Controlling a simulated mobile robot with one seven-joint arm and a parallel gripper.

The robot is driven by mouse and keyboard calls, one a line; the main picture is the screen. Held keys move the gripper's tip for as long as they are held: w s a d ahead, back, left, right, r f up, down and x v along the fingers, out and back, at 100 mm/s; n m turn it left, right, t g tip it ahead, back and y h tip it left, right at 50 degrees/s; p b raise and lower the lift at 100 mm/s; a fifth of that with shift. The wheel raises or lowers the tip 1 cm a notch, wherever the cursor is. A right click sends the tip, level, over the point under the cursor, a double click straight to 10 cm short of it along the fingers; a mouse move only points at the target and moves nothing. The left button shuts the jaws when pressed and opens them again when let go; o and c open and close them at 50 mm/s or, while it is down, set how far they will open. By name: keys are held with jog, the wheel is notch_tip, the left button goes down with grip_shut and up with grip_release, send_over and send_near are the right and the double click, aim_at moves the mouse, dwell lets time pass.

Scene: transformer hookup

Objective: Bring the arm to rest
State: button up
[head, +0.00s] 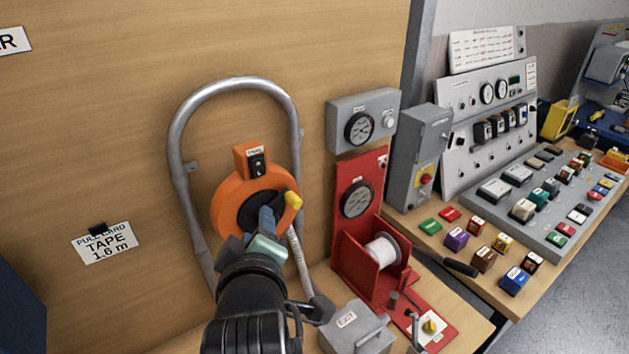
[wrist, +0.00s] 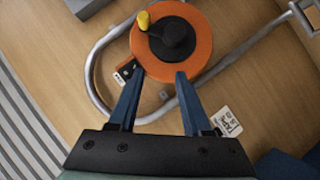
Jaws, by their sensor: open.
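My arm reaches up from the bottom of the head view, and my gripper (head: 266,218) is in front of an orange tape reel (head: 228,208). The reel has a dark hub and a yellow knob (head: 293,200). In the wrist view my gripper (wrist: 160,76) shows two blue fingers spread apart with nothing between them. The fingertips point at the lower edge of the orange reel (wrist: 201,50); I cannot tell whether they touch it. The yellow knob (wrist: 144,20) is beyond the fingertips and clear of them. In the head view my gripper hides part of the reel.
A bent grey pipe (head: 178,130) arches around the reel on the wooden board (head: 90,150). To the right stand a red winder (head: 350,250) with a white spool, a grey box (head: 352,330) and a bench with several coloured blocks. The board's left side is mostly clear.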

jog(key=s+d+r+m+t, duration=0.1)
jog(key=d+r+m+t, duration=0.2)
jog(key=r, duration=0.7)
jog(key=s+d+r+m+t, duration=0.1)
jog(key=d+r+m+t, duration=0.2)
jog(key=r, duration=0.7)
jog(key=s+d+r+m+t+h+b, duration=0.1)
jog(key=s+d+r+m+t+h, duration=0.1)
jog(key=s+r+m+t, duration=0.4)
jog(key=s+r+t, duration=0.1)
jog(key=s+r, duration=0.4)
jog(key=r, duration=0.4)
jog(key=shift+t, duration=0.3)
